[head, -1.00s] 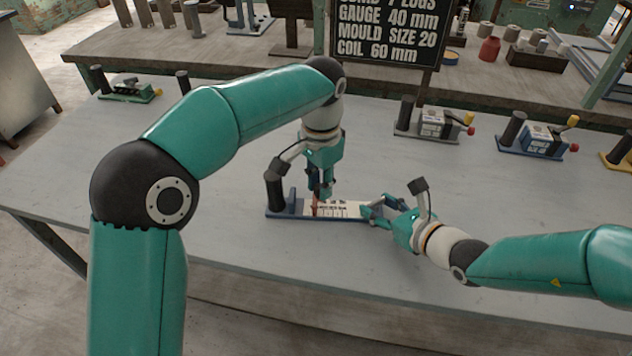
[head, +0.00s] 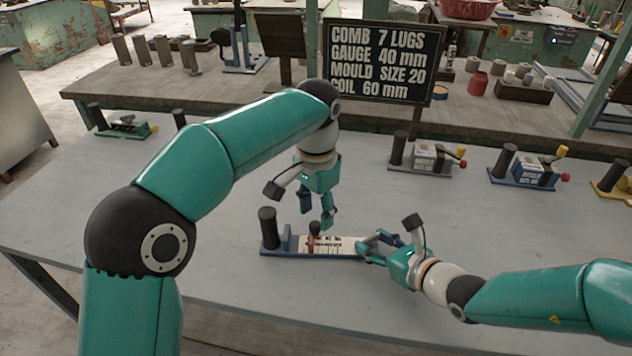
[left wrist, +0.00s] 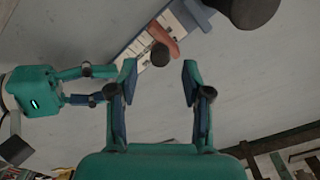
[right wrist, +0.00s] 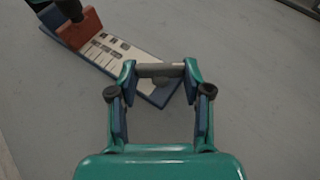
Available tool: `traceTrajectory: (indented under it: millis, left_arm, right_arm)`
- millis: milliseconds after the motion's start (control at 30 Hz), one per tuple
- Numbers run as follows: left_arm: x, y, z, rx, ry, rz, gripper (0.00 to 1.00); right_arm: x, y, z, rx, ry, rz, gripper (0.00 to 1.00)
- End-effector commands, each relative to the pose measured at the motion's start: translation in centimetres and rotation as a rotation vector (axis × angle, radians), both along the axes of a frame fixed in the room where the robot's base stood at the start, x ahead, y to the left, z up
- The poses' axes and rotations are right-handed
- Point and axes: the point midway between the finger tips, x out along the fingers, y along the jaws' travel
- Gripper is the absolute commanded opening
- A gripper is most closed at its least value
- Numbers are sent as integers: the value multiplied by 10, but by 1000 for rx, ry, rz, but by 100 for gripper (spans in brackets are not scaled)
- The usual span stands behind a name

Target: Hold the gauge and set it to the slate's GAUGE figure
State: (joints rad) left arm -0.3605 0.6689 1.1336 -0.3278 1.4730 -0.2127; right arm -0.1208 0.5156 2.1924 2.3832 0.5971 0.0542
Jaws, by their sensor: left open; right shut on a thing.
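The gauge is a blue base (head: 290,252) with a white scale (head: 338,246), lying on the grey table. A black post (head: 268,228) stands at its left end. Its red slider (head: 314,243) with a dark knob sits left of the scale's middle; the scale figures are too small to read. My right gripper (head: 368,248) is shut on the gauge's right end, across a grey bar (right wrist: 160,70). My left gripper (head: 328,222) is open and empty, just above and behind the slider; the knob (left wrist: 160,55) shows beyond its fingertips. The slate (head: 382,62) reads GAUGE 40 mm.
Other similar devices stand along the table's back: a green one (head: 125,128) at left, a grey one (head: 428,158) and a blue one (head: 525,172) at right. A raised shelf with pots runs behind. The table around the gauge is clear.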

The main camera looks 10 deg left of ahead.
Motion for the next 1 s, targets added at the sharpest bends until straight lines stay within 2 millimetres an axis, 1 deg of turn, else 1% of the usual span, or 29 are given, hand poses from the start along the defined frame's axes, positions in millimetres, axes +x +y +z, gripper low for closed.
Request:
traceTrajectory:
  millis: [33, 133, 300, 400, 500, 633, 1000]
  left_arm:
    - [1, -1, 11, -1, -5, 0, 49]
    - [1, -1, 33, -3, -6, -1, 49]
    - [1, -1, 63, -2, -5, 0, 49]
    - [2, 0, 72, 0, -2, 0, 49]
    - [2, 0, 81, 0, -2, 0, 49]
    - [1, 0, 87, 0, -1, -1, 49]
    - [1, 0, 89, 0, 0, -1, 49]
  right_arm:
    - [0, 0, 0, 0, 0, 0, 0]
    - [0, 0, 0, 0, 0, 0, 0]
    - [0, 0, 0, 0, 0, -1, 0]
    - [0, 0, 0, 0, 0, -1, 0]
    - [0, 0, 0, 0, 0, -1, 0]
    - [0, 0, 0, 0, 0, -1, 0]
    - [0, 0, 0, 0, 0, -1, 0]
